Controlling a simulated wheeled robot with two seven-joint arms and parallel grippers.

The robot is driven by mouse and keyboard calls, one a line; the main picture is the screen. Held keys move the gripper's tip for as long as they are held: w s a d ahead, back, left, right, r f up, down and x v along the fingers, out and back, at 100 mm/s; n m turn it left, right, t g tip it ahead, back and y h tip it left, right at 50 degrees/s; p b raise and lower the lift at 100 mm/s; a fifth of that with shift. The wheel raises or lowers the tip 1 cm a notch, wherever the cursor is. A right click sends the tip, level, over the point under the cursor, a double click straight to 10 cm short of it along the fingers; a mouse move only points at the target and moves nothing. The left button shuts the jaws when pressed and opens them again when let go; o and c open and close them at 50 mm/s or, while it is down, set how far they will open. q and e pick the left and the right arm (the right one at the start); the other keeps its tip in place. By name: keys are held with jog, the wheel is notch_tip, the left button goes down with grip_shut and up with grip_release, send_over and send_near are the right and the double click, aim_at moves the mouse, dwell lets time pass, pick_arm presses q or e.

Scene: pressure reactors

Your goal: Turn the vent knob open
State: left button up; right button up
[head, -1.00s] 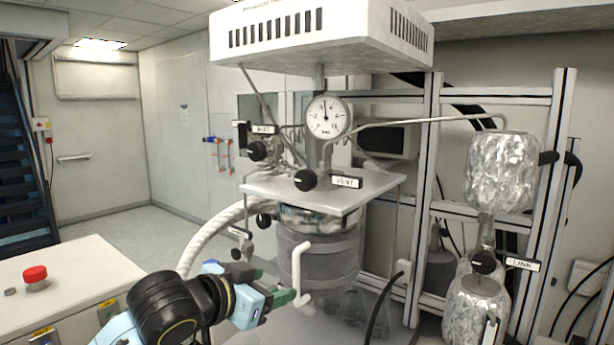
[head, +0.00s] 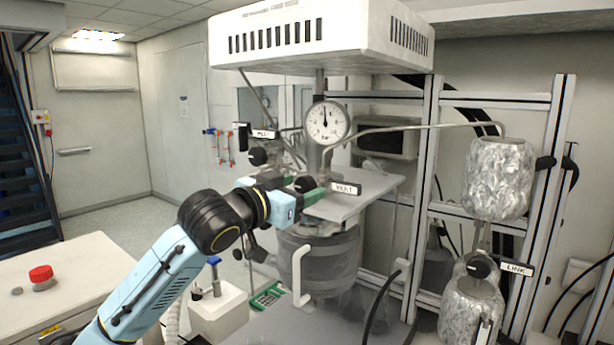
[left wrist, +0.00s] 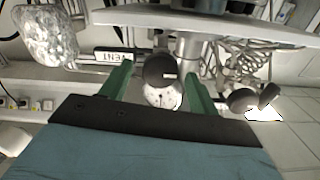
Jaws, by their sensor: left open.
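The black vent knob (head: 305,184) sits on the reactor's top plate, left of its VENT label (head: 346,188). My left gripper (head: 312,190) is at the knob, with green fingers, open. In the left wrist view the round knob (left wrist: 160,71) shows between the two spread green fingers (left wrist: 160,85), with a gap on each side. A short pale mark shows on its face. The VENT label (left wrist: 112,57) is to its left in that view. I cannot tell whether a finger touches the knob. My right gripper is not in view.
The pressure gauge (head: 327,121) stands behind the vent knob. Another black knob (head: 257,156) is to its left. A thin pipe (head: 420,127) runs right to a foil-wrapped vessel (head: 499,178). A white hood (head: 320,38) hangs above. A red button (head: 40,273) is at lower left.

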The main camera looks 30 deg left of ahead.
pick_arm(q)
jog(key=shift+w+d+p, duration=0.15)
jog(key=shift+w+p, duration=0.15)
jog(key=shift+w, duration=1.1)
jog(key=shift+c, duration=0.2)
jog(key=c, duration=0.9)
